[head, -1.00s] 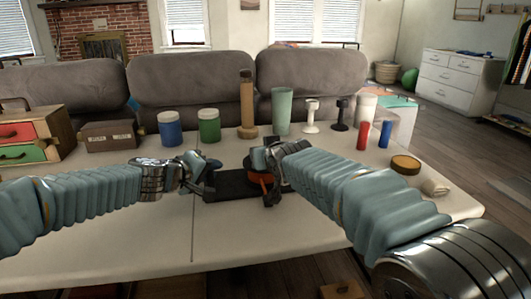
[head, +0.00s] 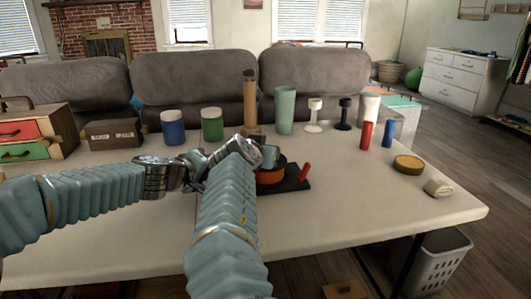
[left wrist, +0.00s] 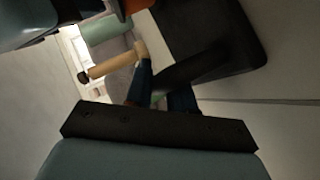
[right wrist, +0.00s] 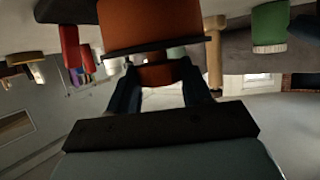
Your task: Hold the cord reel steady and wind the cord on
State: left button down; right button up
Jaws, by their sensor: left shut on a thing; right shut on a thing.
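The cord reel stands on the white table, with a flat black base (head: 291,185) and an orange drum (head: 270,176) partly hidden by my right gripper. A short red peg (head: 305,172) shows at the base's right end. My left gripper (head: 197,172) is shut at the base's left side; in the left wrist view its fingers (left wrist: 160,92) close on a dark bar (left wrist: 185,68) of the base. My right gripper (head: 262,155) is over the drum; in the right wrist view its fingers (right wrist: 160,88) are shut on an orange part (right wrist: 160,74) of the reel. No cord can be made out.
A drawer box (head: 35,135) is at the left. Red (head: 366,135) and blue cylinders (head: 388,133) and a round tin (head: 408,164) are at the right.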

pick_arm(q)
jog(key=shift+f, duration=0.1)
pick_arm(e)
jog(key=shift+r, duration=0.15)
jog(key=o, duration=1.1)
jog(key=shift+c, duration=0.2)
jog(key=shift+s, duration=0.1)
jog(key=v, duration=1.2)
pick_arm(q)
jog(key=c, duration=0.9)
grip_release()
